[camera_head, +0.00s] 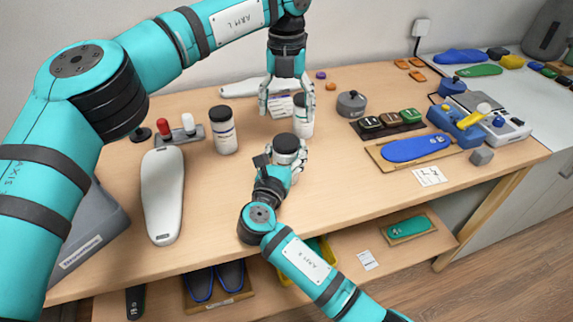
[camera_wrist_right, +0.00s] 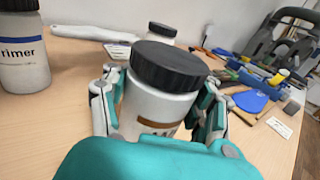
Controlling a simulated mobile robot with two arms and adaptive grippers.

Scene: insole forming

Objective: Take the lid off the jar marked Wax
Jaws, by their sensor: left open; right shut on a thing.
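My right gripper (camera_head: 286,161) is shut around a white jar with a black lid (camera_head: 286,143). In the right wrist view the jar (camera_wrist_right: 150,102) stands upright between the fingers, its lid (camera_wrist_right: 168,66) on. Its label has a brown band, but the gripper hides most of the word, so I cannot read it fully. My left gripper (camera_head: 286,106) is open, fingers pointing down, above and behind the held jar in the head view. Another black-lidded white jar (camera_head: 304,127) stands close to its right finger.
A jar reading "rimer" (camera_wrist_right: 24,62) stands to the left; it also shows in the head view (camera_head: 224,140). The front middle table is clear.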

